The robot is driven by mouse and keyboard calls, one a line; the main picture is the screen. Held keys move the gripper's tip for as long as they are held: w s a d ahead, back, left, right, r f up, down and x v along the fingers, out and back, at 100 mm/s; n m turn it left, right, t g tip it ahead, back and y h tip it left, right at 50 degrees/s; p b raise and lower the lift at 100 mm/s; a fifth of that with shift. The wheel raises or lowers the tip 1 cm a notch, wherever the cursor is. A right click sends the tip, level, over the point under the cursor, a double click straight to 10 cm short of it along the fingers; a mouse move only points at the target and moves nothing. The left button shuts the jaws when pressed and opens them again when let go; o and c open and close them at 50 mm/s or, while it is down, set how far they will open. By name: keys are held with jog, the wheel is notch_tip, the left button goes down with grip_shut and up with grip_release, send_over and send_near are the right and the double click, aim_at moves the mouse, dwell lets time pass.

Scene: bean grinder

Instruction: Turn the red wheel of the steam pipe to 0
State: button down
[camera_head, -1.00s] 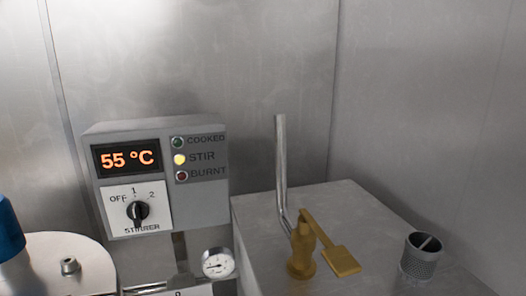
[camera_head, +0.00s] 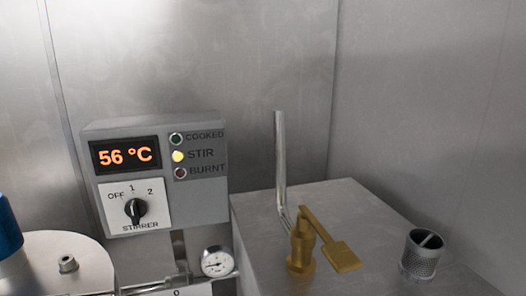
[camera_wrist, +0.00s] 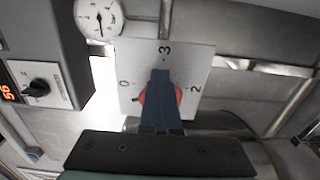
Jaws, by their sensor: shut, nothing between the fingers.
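The red wheel (camera_wrist: 178,95) shows in the wrist view in front of a white dial plate (camera_wrist: 190,60) marked 0, 3 and 2. The 0 is on the left, the 3 at the top and the 2 on the right. A small dark tip sticks out at the wheel's left side, a little below the 0. My gripper (camera_wrist: 160,75) is shut and empty, with its blue fingers over the wheel's middle. They hide most of the wheel, and I cannot tell whether they touch it. The head view shows neither wheel nor gripper.
A control box (camera_head: 205,205) reads 56 °C, its STIR lamp lit and stirrer knob (camera_head: 135,209) near 1. A round gauge (camera_head: 217,261) is below it. A brass valve (camera_head: 303,245) and perforated metal cup (camera_head: 421,254) stand on the metal block at right.

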jog(key=shift+s+a+f, duration=0.1)
jog(key=shift+a+f, duration=0.2)
jog(key=shift+f, duration=0.05)
jog(key=shift+f+b, duration=0.15)
jog(key=shift+b, duration=0.25)
jog(key=shift+d, duration=0.1)
jog(key=shift+d+p, duration=0.2)
jog(key=shift+p, duration=0.15)
jog(key=v, duration=0.6)
jog(key=shift+d+p, duration=0.2)
jog(key=shift+p, duration=0.15)
